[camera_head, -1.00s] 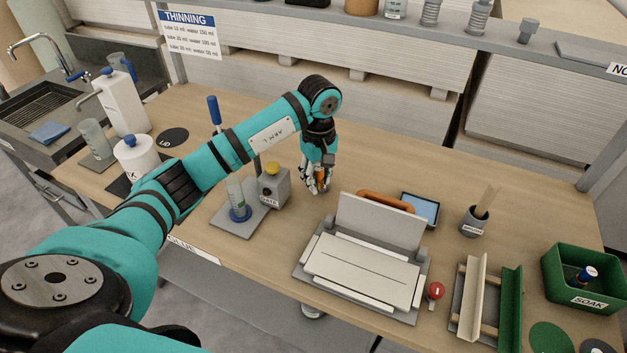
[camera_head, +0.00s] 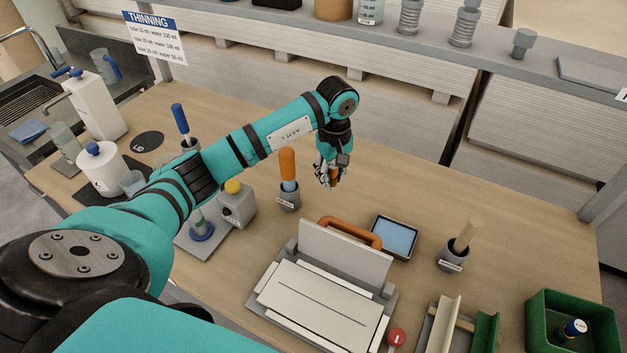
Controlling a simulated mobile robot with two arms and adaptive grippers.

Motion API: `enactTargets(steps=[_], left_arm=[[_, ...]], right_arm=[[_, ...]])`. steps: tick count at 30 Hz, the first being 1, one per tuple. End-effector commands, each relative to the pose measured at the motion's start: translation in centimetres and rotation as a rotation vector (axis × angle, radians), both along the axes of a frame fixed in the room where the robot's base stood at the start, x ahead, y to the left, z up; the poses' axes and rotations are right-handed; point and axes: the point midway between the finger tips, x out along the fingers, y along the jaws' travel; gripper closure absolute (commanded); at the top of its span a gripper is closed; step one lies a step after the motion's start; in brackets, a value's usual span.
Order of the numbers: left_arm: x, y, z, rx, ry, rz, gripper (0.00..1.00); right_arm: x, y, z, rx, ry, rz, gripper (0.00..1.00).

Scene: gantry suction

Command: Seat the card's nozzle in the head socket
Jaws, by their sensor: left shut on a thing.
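My left gripper (camera_head: 331,182) hangs over the back of the bench, fingers pointing down. It is shut on a small orange thing (camera_head: 335,173), mostly hidden by the fingers; I cannot tell what it is. A white card with a blue "THINNING" header (camera_head: 150,20) stands at the back left. Its lines list tube and water amounts; I see no nozzle named. Two ribbed grey bellows-like parts (camera_head: 410,17) (camera_head: 465,24) and a grey stepped plug (camera_head: 523,42) stand on the back shelf. I cannot make out a head socket. My right gripper is not in view.
A pot (camera_head: 288,200) with an orange-handled tool stands left of my gripper. A flat press (camera_head: 325,305) with an orange handle (camera_head: 350,232), a blue-screened tablet (camera_head: 395,237), a brush pot (camera_head: 452,258) and a green bin (camera_head: 538,305) stand in front and right. The back right bench is clear.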

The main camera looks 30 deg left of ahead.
Motion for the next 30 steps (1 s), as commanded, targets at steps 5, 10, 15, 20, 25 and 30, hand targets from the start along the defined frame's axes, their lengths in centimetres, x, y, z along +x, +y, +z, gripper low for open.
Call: enactTargets(steps=[5,10,15,20,25,30], left_arm=[[-0.1,-0.1,-3.0,-0.002,0.003,0.001,1.00],[0.0,0.0,-4.4,-0.001,0.000,0.000,1.00],[-0.1,-0.1,-6.5,-0.002,0.004,0.002,1.00],[0.0,0.0,-7.9,-0.001,0.000,0.000,1.00],[0.0,0.0,-7.9,0.000,-0.001,0.000,1.00],[0.0,0.0,-8.2,0.000,-0.001,0.000,0.72]], right_arm=[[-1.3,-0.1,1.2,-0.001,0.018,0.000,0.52],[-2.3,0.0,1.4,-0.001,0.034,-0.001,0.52],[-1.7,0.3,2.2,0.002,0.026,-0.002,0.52],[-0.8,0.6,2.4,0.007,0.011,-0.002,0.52],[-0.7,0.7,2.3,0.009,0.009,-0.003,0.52],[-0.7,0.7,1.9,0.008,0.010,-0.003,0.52]])
